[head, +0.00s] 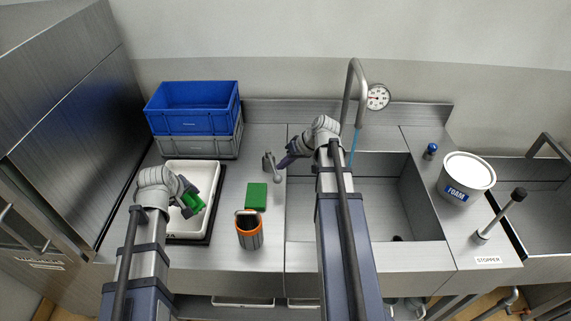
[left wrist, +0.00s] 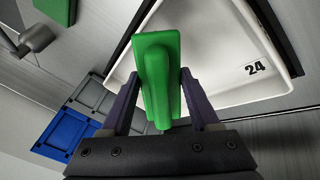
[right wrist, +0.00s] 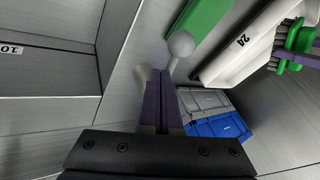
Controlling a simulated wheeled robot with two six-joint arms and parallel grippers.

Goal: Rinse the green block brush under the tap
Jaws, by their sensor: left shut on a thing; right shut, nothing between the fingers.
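The green block brush (head: 192,202) is held in my left gripper (head: 186,198), shut on it above the white tray (head: 176,234). In the left wrist view the brush (left wrist: 158,80) stands between the two fingers; in the right wrist view its bristles show at the side (right wrist: 274,60). The tap (head: 348,85) arches over the sink basin (head: 380,205), with a thin blue stream of water (head: 353,148) falling from it. A lever with a ball knob (head: 277,178) stands on the counter. My right gripper (head: 287,161) is shut and empty close beside this lever; contact is unclear.
A blue crate (head: 195,108) sits on a grey crate (head: 225,146) behind the tray. A FOAM tub (head: 466,176) and a stopper (head: 500,214) stand right of the sink.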

